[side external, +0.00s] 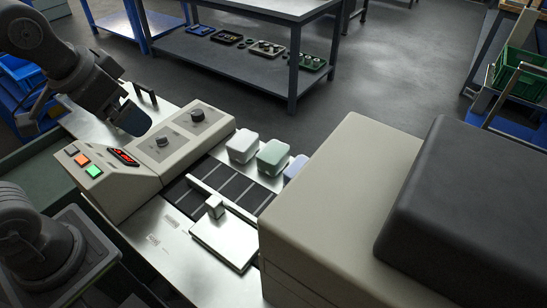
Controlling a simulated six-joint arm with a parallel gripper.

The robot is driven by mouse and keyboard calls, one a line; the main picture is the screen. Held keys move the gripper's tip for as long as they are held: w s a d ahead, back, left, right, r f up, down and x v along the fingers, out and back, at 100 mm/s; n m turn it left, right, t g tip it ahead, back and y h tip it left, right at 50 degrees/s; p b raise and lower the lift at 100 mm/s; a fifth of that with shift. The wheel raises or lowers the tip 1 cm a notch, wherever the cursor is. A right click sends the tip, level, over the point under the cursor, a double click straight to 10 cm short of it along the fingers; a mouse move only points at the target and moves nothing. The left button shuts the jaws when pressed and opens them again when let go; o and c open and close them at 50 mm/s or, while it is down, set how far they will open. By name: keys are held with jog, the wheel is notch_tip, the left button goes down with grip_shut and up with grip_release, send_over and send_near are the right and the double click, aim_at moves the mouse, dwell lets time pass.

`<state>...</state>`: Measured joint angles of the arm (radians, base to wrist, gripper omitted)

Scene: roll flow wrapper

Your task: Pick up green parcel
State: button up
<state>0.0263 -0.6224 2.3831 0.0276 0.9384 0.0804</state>
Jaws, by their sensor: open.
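The green parcel (273,157) is a pale green rounded block. It sits at the far edge of the dark slatted infeed of the wrapper, between a white parcel (242,146) and a pale blue parcel (296,167). My gripper (132,118) is at the upper left, above the machine's far left end and behind the control box. It is open and well apart from the green parcel, with no parcel at it. Its fingers are dark and partly hard to make out. The blue parcel is partly hidden by the large beige housing.
A control box (163,145) with knobs and lit buttons stands between my gripper and the parcels. A large beige housing (335,195) rises to their right. The floor behind the parcels is clear.

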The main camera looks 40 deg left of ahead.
jog(key=w+d+r+m+g, duration=0.2)
jog(key=w+m, duration=0.2)
jog(key=w, duration=0.5)
jog(key=m+g+y, duration=0.2)
jog(key=m+y, duration=0.1)
jog(key=m, duration=0.5)
send_over(274, 151)
jog(key=s, duration=0.5)
notch_tip(274, 151, down, 9)
jog(key=w+d+f+m+g+y, duration=0.1)
jog(key=w+d+f+m, duration=0.15)
jog(key=f, duration=0.35)
jog(key=w+d+f+m+y, duration=0.1)
jog(key=w+d+f+m, duration=0.15)
jog(key=f, duration=0.25)
jog(key=shift+n+h, duration=0.3)
jog(key=shift+n, duration=0.2)
jog(key=x, duration=1.4)
jog(key=shift+s+a+r, duration=0.15)
jog(key=shift+a, duration=0.1)
jog(key=shift+c, duration=0.5)
jog(key=c, duration=0.7)
